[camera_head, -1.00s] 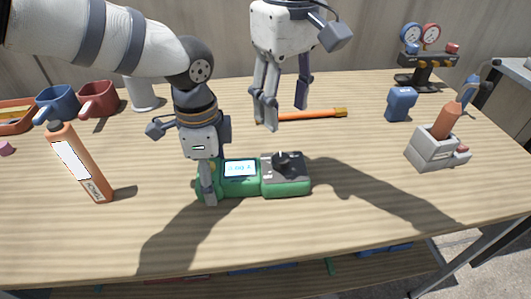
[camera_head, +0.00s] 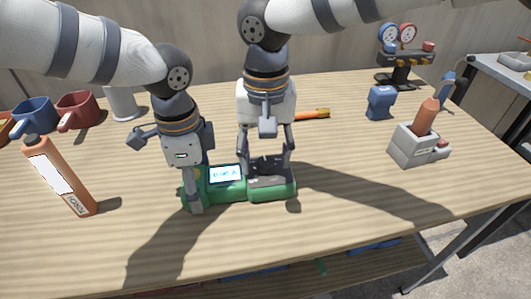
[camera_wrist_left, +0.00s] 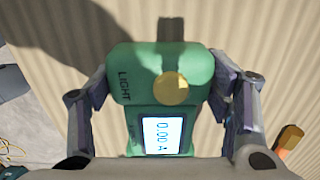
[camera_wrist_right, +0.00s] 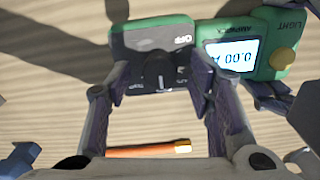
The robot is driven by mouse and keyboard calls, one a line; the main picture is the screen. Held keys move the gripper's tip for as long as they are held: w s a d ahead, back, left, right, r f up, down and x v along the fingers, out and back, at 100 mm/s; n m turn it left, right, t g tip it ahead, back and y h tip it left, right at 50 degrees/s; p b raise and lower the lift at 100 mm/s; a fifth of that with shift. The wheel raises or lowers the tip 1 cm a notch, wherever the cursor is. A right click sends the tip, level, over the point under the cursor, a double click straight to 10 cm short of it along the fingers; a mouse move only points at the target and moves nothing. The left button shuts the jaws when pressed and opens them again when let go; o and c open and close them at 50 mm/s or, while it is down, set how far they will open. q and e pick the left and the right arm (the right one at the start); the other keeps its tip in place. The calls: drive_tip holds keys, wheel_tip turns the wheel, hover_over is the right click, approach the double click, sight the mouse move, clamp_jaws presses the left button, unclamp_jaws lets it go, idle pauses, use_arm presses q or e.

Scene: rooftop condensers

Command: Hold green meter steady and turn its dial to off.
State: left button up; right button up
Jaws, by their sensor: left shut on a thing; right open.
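The green meter (camera_head: 226,190) lies on the table with its lit screen (camera_head: 226,174) reading 0.00 A. My left gripper (camera_head: 194,200) is shut on the meter's left end, with one finger on each side, as the left wrist view (camera_wrist_left: 160,100) shows. A yellow round button (camera_wrist_left: 171,88) sits between its fingers beside the word LIGHT. My right gripper (camera_head: 266,172) is open, pointing down over the meter's dark dial panel at the right end. In the right wrist view the black dial (camera_wrist_right: 158,70) is between its fingers, apart from both; OFF is printed at a panel corner.
An orange-handled tool (camera_head: 312,114) lies behind the meter. A grey holder (camera_head: 413,147), a blue block (camera_head: 380,102) and a gauge stand (camera_head: 404,60) are at right. The front table is clear.

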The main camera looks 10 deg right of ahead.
drive_tip(key=shift+c, duration=0.5)
clamp_jaws()
drive_tip(key=shift+n, duration=0.4)
drive_tip(key=n, duration=0.4)
drive_tip(key=shift+n, duration=0.3)
drive_tip(key=n, duration=0.4)
drive_tip(key=shift+n, duration=0.3)
drive_tip(key=n, duration=0.7)
drive_tip(key=shift+f, duration=0.1)
use_arm(q)
drive_tip(key=shift+f, duration=0.1)
use_arm(e)
drive_tip(key=n, duration=0.6)
drive_tip(key=shift+n, duration=0.7)
